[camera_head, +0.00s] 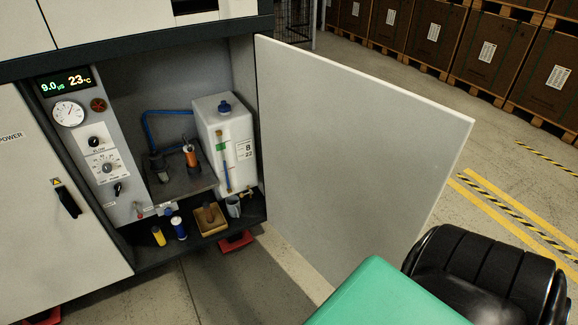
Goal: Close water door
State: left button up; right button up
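The water door appears to be the large pale panel (350,155) hinged at the right side of the cabinet opening. It stands wide open, swung out to the right, with its free edge near the right of the head view. No label or handle shows on the face I see. The open compartment (160,100) behind it is fully exposed. Neither of my grippers is in view, so I cannot tell where they are relative to the door.
The compartment holds a white tank (225,140), a control panel (95,150) with gauge and display, and small bottles (179,227) along the bottom ledge. A closed POWER door (45,200) is at left. A green block and black ribbed part fill the lower right. Boxes (430,35) stand behind.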

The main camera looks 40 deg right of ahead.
aim_at(356, 164)
jog(key=k+l+u, duration=0.1)
jog(key=l, duration=0.35)
jog(key=k+l+u, duration=0.15)
jog(key=l, duration=0.25)
jog(key=l+u, duration=0.1)
jog(key=l, duration=0.35)
jog(key=k+l+u, duration=0.1)
jog(key=l, duration=0.3)
jog(key=k+l, duration=0.15)
jog(key=l, duration=0.25)
jog(key=k+l, duration=0.15)
jog(key=l, duration=0.2)
jog(key=k+l, duration=0.1)
jog(key=l, duration=0.3)
jog(key=k+l, duration=0.15)
jog(key=l, duration=0.2)
jog(key=k+l, duration=0.15)
jog(key=l, duration=0.25)
jog(key=k+l, duration=0.15)
jog(key=l, duration=0.2)
